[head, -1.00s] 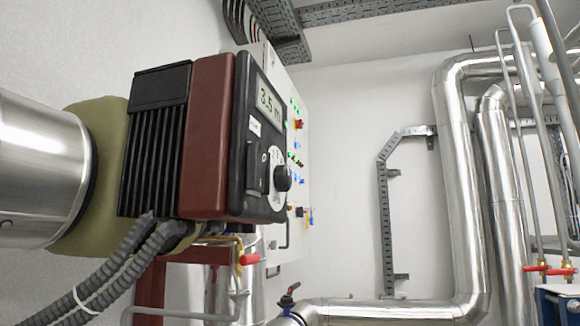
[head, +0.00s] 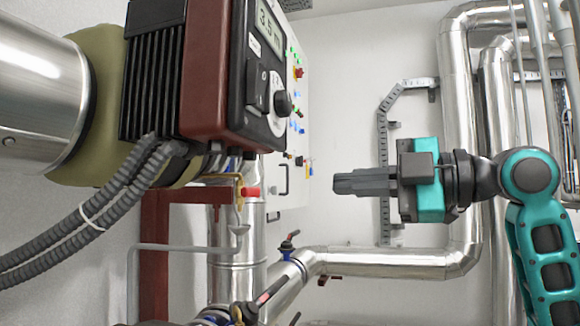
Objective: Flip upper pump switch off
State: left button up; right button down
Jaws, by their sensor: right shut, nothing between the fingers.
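The pump head (head: 211,75), dark red and black with ribbed black fins, fills the upper left of the head view. Its black front face carries a small display (head: 268,27), a black rocker switch (head: 256,88) and a round black knob (head: 283,103). The face is seen at a steep angle, so I cannot tell the rocker's position. My right gripper (head: 336,185) is shut and empty. It points left, to the right of the pump face and lower than the switch, apart from both. My left gripper is not in view.
Grey corrugated hoses (head: 105,205) hang from the pump at left. A white control cabinet (head: 291,180) stands behind it. Shiny pipes (head: 390,262) run below and at right. A red-handled valve (head: 250,191) sits under the pump. Open space lies between gripper and pump face.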

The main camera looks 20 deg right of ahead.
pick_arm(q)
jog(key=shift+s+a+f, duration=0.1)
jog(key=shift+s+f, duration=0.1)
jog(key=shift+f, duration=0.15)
pick_arm(e)
jog(key=s+d+r+n+g+y, duration=0.1)
jog(key=s+r+n+y, duration=0.2)
jog(key=s+r, duration=0.7)
jog(key=n, duration=0.2)
jog(key=shift+s+d+r+n, duration=0.15)
jog(key=shift+d+r+n, duration=0.15)
jog(key=shift+d+n, duration=0.1)
jog(key=p, duration=0.2)
send_near(265, 77)
jog(key=x, duration=0.5)
jog(key=shift+a+r, duration=0.1)
jog(key=shift+a, duration=0.05)
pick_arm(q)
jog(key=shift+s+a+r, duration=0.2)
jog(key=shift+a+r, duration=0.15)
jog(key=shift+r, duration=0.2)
pick_arm(e)
jog(key=shift+x, duration=0.8)
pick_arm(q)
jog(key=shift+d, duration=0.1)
